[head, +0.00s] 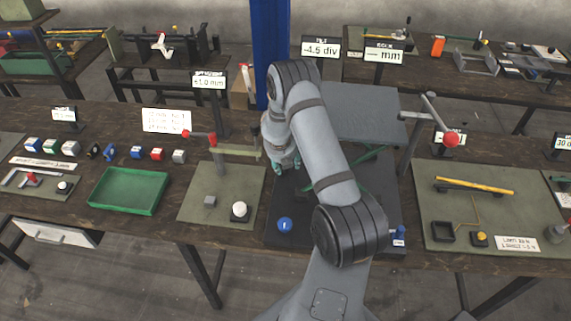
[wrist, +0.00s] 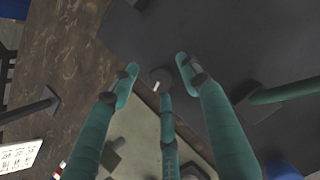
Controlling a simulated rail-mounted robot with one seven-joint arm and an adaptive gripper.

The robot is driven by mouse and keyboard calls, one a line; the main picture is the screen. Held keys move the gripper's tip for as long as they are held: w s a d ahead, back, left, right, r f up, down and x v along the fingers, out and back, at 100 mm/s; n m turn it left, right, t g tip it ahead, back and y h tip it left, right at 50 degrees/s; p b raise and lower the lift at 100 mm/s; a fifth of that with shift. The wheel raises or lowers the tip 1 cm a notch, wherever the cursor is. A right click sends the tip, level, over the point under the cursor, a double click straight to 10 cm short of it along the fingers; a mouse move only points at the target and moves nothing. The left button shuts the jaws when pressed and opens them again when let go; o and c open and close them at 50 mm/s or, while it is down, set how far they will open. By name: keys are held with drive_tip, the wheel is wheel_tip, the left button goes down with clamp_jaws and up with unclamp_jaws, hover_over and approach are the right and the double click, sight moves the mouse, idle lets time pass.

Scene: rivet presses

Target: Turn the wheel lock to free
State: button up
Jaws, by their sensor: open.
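In the wrist view a small dark round knob with a white mark (wrist: 161,76) shows among my gripper's fingertips. It may be the wheel lock, but no label in view confirms this. My gripper (wrist: 158,86) has teal fingers spread apart, with nothing held between them. I cannot tell whether a fingertip touches the knob. In the head view my gripper (head: 284,166) is low over the back left of the dark press plate (head: 275,211). My arm hides much of that station, and the knob does not show there.
A blue ball knob (head: 285,225) stands at the plate's front left. A green rod (wrist: 285,92) lies right of the fingers in the wrist view. A red-ended lever press (head: 220,150) stands to the left; a red-ball lever (head: 451,139) is to the right. A green tray (head: 128,208) is further left.

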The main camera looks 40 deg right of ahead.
drive_tip(key=shift+a+r, duration=0.15)
drive_tip(key=shift+r, duration=0.4)
drive_tip(key=v, duration=0.4)
drive_tip(key=s+a, duration=0.2)
drive_tip(key=a, duration=0.1)
drive_tip(key=s+a, duration=0.2)
drive_tip(key=a, duration=0.1)
drive_tip(key=s+a, duration=0.2)
drive_tip(key=a, duration=0.1)
drive_tip(key=shift+s, duration=0.4)
drive_tip(key=shift+s+a, duration=0.25)
drive_tip(key=shift+a, duration=0.1)
drive_tip(key=shift+w+f, duration=0.1)
